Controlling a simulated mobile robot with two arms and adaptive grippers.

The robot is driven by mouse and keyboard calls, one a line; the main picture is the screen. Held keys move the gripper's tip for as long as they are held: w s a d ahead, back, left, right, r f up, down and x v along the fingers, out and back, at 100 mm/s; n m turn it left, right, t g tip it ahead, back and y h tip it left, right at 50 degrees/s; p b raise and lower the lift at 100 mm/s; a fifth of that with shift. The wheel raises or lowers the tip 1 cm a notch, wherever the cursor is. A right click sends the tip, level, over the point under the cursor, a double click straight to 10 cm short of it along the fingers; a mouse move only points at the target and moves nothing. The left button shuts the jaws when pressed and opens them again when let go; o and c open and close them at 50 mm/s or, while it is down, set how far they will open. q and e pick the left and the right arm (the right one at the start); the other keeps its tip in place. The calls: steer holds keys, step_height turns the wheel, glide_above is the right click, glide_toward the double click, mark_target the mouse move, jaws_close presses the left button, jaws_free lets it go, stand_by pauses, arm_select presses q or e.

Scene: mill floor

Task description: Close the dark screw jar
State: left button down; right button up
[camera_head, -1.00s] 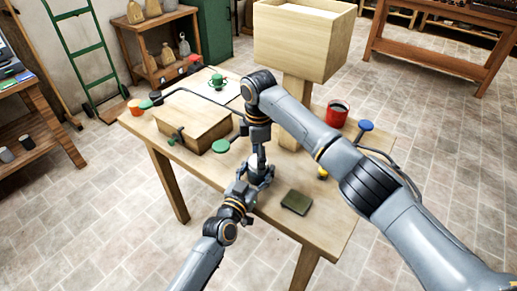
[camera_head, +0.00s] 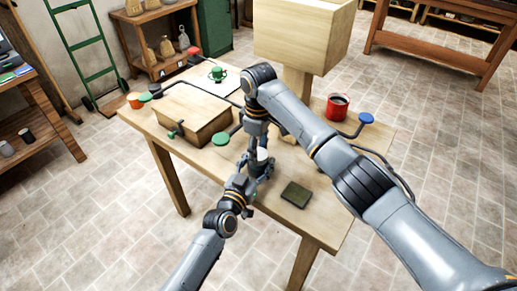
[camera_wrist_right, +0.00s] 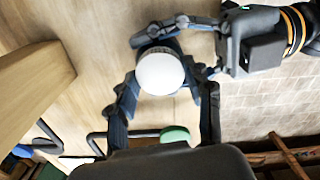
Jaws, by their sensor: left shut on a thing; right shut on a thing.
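The dark screw jar is mostly hidden between my two grippers over the table; a white round top (camera_head: 262,154) shows in the head view. In the right wrist view the same white top (camera_wrist_right: 160,72) fills the space between my right gripper's fingers, with a little dark surface at its edge. My right gripper (camera_wrist_right: 161,84) comes from above and is shut on this white top. My left gripper (camera_head: 259,167) comes in from the near side and is shut on the jar below it. Whether the top sits fully down on the jar cannot be seen.
A red mug (camera_head: 338,105) stands behind my right arm. A big wooden bin (camera_head: 300,35) rises behind.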

steer(key=m, duration=0.9)
steer(key=o, duration=1.3)
steer(key=shift+r, duration=2.25)
steer(key=shift+c, duration=0.5)
